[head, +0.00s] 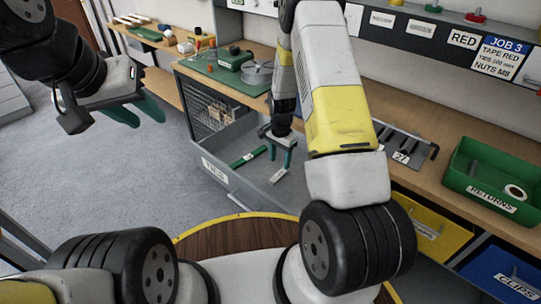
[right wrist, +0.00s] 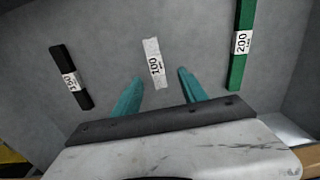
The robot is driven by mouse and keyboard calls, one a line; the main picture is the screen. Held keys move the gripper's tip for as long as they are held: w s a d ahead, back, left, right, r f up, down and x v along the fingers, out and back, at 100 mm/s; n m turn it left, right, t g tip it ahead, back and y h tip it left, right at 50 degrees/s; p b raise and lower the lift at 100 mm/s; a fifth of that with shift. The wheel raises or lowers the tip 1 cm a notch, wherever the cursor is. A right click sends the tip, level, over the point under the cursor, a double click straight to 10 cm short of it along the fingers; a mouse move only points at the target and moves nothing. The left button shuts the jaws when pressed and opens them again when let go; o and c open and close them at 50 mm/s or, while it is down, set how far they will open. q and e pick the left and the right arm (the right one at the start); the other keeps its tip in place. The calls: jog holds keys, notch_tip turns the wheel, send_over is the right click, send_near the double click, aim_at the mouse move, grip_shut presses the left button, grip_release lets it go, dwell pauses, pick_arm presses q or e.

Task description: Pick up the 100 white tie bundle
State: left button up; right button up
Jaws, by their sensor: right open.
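The white tie bundle (right wrist: 152,50), labelled 100, lies flat in the open grey drawer marked TIES (head: 222,172). It also shows in the head view (head: 278,175), just below my right gripper (head: 280,158). In the right wrist view my right gripper (right wrist: 160,78) is open and empty, and the bundle's labelled end appears between and just beyond its teal fingertips. A green bundle (right wrist: 241,45), labelled 200, lies to the right; a black bundle (right wrist: 70,78), its label hard to read, lies to the left. My left gripper (head: 147,116) is open and empty over the floor.
The drawer's walls surround the bundles. The workbench (head: 430,185) runs behind, with a green RETURNS bin (head: 475,190) at the right. Yellow (head: 430,232) and blue CLIPS (head: 500,270) drawers sit below it. Floor at the left is clear.

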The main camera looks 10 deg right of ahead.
aim_at(281, 172)
jog(key=f, duration=0.5)
jog(key=shift+d+f, duration=0.35)
jog(key=shift+d, duration=0.05)
grip_shut()
